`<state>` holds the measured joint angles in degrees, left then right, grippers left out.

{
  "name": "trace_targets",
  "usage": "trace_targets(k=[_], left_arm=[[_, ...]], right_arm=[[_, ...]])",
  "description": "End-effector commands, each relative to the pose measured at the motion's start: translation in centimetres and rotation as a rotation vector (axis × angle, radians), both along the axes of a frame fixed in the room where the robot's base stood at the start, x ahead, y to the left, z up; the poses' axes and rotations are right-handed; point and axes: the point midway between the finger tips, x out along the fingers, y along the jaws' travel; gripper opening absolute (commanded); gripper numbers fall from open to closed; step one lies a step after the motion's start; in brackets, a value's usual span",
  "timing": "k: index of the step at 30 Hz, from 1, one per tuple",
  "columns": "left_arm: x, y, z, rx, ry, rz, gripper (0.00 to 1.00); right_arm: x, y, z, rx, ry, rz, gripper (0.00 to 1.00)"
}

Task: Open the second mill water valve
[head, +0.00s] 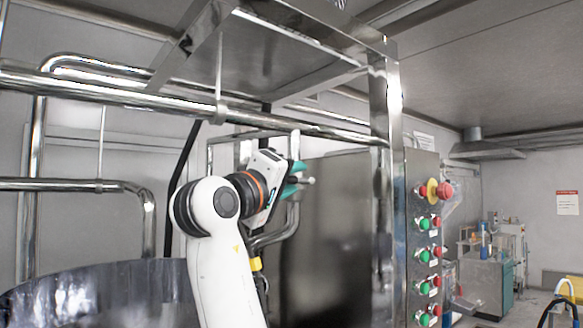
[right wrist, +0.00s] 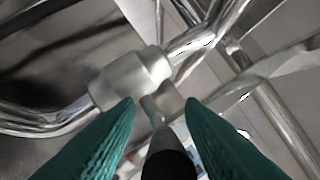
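My right gripper (head: 299,178) with teal fingers is at the pipework beside the steel cabinet. In the right wrist view its two fingertips (right wrist: 162,104) are apart. A metal valve body (right wrist: 131,80) sits on a pipe just past the fingertips. Its lever has a thin metal stem and a black grip (right wrist: 167,160), which lies between the fingers; I see no clear contact. In the head view the valve is mostly hidden by my gripper. I cannot tell from its look which mill it serves. My left gripper is not in view.
Steel pipes (head: 100,97) run across above and left of my right arm. A large steel vessel (head: 95,295) stands lower left. A control panel (head: 426,240) with red and green buttons is right of the cabinet (head: 330,240). A yellow part (head: 256,264) shows below the gripper.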

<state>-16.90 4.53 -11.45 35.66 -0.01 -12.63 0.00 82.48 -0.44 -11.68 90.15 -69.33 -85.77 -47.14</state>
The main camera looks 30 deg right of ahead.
Motion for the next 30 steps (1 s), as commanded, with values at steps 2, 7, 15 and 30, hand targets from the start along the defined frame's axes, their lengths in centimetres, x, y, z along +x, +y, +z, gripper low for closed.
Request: trace_targets(k=[2, 7, 15, 30], left_arm=[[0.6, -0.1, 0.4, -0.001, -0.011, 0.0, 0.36], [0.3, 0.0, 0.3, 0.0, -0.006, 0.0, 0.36], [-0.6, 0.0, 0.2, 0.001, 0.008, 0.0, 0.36], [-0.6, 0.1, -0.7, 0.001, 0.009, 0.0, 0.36]], right_arm=[[0.1, -0.4, 0.1, 0.001, 0.0, -0.001, 0.35], [0.2, -0.5, 0.0, 0.001, -0.001, -0.001, 0.35], [0.2, -0.5, 0.0, 0.001, -0.001, -0.001, 0.11], [0.2, -0.5, -0.4, -0.026, -0.003, 0.001, 0.0]])
